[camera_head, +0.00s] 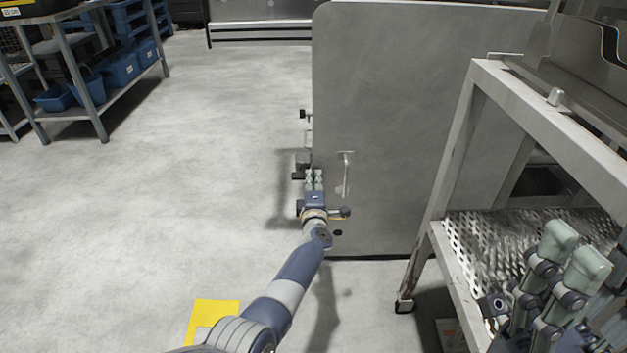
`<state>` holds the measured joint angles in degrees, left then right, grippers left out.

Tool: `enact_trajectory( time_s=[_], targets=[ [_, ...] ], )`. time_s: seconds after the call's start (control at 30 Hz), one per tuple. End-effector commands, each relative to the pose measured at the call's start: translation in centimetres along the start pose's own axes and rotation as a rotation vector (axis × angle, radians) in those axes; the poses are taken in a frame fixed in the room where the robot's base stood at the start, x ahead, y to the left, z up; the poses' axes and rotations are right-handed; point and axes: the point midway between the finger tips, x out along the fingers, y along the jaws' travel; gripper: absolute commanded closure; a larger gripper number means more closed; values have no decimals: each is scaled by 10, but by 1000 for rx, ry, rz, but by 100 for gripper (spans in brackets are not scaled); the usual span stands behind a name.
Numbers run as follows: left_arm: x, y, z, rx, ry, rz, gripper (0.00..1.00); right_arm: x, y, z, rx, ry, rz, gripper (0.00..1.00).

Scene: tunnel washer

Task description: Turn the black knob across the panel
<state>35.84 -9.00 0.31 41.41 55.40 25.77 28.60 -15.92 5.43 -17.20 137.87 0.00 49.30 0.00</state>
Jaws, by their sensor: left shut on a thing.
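The large grey panel (385,110) stands upright in the middle of the head view. Small black fittings stick out along its left edge, one higher up (303,114) and one just left of my gripper (298,175). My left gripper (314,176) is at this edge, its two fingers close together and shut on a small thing. That thing is mostly hidden by the fingers; I take it for the black knob, but cannot see its whole shape. My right gripper (572,258) is at the lower right, away from the panel; its finger gap is unclear.
A metal handle (345,174) sits on the panel's face. A metal cart (452,150) with a perforated shelf stands at the right, close to my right gripper. A rack with blue bins (118,70) is at the upper left.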

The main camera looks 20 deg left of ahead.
Motion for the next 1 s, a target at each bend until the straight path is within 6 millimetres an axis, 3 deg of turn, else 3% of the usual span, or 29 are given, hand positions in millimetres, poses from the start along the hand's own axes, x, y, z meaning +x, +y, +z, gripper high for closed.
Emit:
enact_trajectory(
  time_s=[0.07,0.1,0.17,0.63,1.0],
  targets=[
    [-1,-1,2,4,-5,-3,100,0,0,0,0,-1,0,48],
    [-1,-1,2,3,-5,-3,81,0,0,0,0,-1,0,48],
    [-1,-1,2,3,-5,-3,70,0,0,0,0,-1,0,48],
    [0,1,0,-59,-2,0,70,-2,1,1,-1,-5,5,48],
    [0,12,-4,-526,-2,1,70,-13,0,2,-1,-2,2,48]
  ],
)
